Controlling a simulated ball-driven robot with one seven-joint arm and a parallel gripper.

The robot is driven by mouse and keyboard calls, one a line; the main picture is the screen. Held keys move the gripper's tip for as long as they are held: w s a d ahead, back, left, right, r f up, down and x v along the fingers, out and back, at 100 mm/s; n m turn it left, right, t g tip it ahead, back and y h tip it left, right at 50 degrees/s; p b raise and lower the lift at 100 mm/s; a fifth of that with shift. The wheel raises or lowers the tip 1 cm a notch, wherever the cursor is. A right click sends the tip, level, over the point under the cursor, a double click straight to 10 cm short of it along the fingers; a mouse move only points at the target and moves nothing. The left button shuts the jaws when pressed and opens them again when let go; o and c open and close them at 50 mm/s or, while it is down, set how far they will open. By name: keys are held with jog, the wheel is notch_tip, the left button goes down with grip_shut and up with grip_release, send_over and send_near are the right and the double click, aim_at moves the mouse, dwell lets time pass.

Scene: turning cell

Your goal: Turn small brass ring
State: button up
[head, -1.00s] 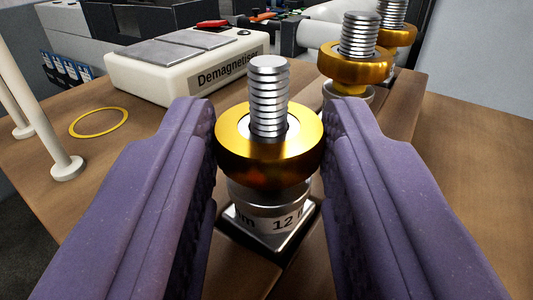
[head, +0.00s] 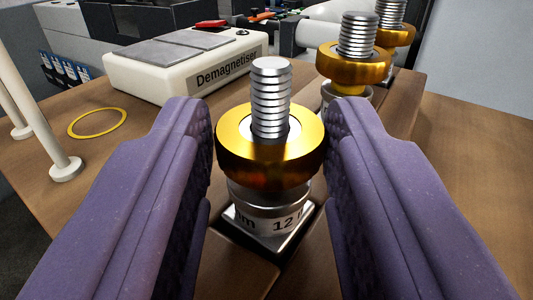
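A brass ring (head: 270,169) sits around a threaded steel post (head: 271,95) in the middle of the head view. Below it is a steel collar marked "12" (head: 270,216) on a square base. My gripper (head: 268,135) has its two purple fingers on either side of this ring. A narrow gap shows at the left finger; the right finger is very close to the ring, and I cannot tell whether it touches. Two more brass rings on threaded posts stand behind to the right, a nearer one (head: 352,70) and a farther one (head: 401,33).
A white box labelled "Demagnetiser" (head: 187,68) stands on the wooden bench behind left. A flat yellow ring (head: 97,122) lies on the bench at left, beside white posts (head: 66,168). The bench at right (head: 465,150) is clear.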

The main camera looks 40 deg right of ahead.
jog(key=o, duration=0.3)
jog(key=v, duration=0.7)
jog(key=shift+s+a+p, duration=0.25)
jog(key=shift+s+p, duration=0.05)
jog(key=shift+s, duration=0.05)
